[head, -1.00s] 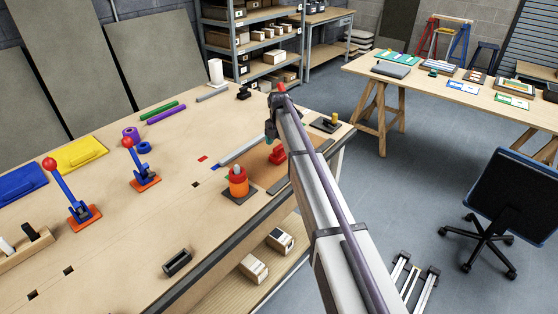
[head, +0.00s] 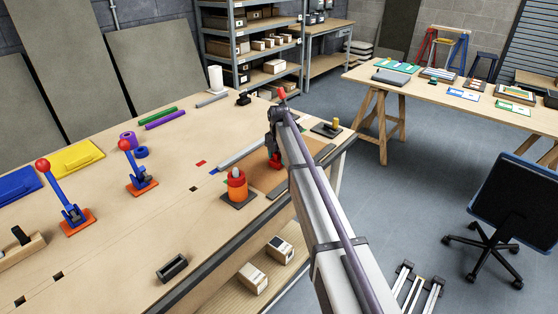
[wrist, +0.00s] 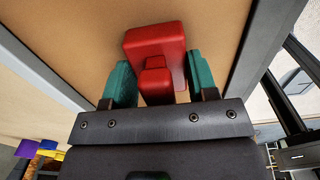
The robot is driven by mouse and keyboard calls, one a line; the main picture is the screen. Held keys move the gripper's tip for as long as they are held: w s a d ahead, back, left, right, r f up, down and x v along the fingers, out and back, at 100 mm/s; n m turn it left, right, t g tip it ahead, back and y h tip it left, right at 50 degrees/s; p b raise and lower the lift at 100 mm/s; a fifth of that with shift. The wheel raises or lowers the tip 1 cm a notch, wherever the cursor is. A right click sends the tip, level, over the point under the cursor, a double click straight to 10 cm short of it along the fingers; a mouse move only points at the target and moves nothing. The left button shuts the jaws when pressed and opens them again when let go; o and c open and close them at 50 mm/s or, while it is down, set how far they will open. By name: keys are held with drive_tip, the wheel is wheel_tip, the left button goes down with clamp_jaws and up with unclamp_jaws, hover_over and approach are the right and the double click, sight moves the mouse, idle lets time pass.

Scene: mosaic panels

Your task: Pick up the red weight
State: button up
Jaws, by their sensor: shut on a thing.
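The red weight (wrist: 152,42) is a block with a raised grip on top. In the wrist view my gripper (wrist: 158,85) has a teal fingertip on each side of that grip and is shut on it. In the head view the red weight (head: 274,161) shows only partly beside my arm, over the brown board (head: 301,163) at the right end of the bench. My arm hides most of the gripper there. I cannot tell whether the weight still touches the board.
An orange-red cylinder on a dark base (head: 237,186) stands left of the weight. A long grey bar (head: 243,152) lies behind it. The left bench has two blue levers with red knobs (head: 66,200).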

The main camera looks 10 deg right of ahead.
clamp_jaws()
wheel_tip(320, 180, up, 10)
drive_tip(key=p, duration=1)
drive_tip(key=shift+r, duration=0.15)
